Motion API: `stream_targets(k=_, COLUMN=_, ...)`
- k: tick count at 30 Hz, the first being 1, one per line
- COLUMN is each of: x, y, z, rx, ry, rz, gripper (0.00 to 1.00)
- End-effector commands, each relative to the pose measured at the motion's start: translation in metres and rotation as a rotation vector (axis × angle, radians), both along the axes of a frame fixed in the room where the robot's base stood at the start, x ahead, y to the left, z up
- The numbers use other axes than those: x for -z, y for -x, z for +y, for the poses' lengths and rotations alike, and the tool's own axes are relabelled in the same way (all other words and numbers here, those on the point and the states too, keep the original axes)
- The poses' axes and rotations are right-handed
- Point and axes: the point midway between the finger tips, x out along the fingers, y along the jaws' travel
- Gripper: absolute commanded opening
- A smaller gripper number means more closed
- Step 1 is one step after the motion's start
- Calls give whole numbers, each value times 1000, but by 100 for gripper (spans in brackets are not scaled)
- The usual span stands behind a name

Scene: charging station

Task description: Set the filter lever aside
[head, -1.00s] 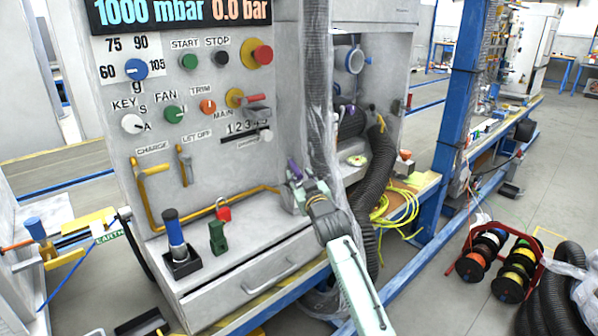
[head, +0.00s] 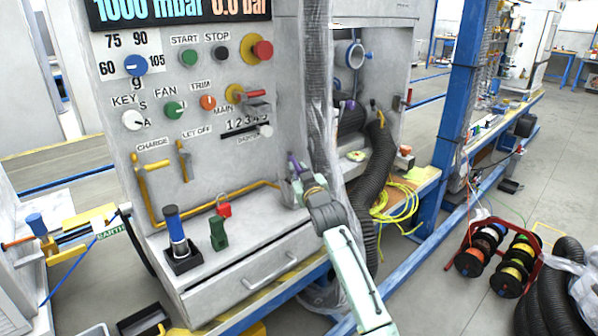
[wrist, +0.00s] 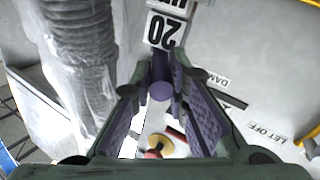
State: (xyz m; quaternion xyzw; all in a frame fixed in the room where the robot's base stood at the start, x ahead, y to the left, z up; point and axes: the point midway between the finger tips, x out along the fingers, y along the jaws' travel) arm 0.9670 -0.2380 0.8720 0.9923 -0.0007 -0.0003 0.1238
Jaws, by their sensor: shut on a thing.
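My gripper (head: 297,172) is at the front of the grey panel, at the foot of the clear plastic-wrapped hose. In the wrist view my gripper (wrist: 162,85) has its fingertips closed on a small dark purple cylinder, which I take for the filter lever (wrist: 160,80). The inner finger pads are purple too. In the head view a purple piece, probably the filter lever (head: 294,162), shows at the gripper's tip. Its far end and any contact with the panel cannot be made out.
A blue-topped handle (head: 175,230) and a green part (head: 218,232) stand on the ledge left of my gripper. A black corrugated hose (head: 378,170) hangs to the right.

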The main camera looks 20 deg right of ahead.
Motion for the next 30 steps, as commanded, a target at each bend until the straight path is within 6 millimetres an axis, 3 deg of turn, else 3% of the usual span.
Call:
stream_targets(k=20, x=0, y=0, z=1, rx=0, ry=-2, rz=-1, gripper=0)
stream_targets(k=30, x=-1, y=-1, z=12, rx=70, ry=-7, rz=0, gripper=0)
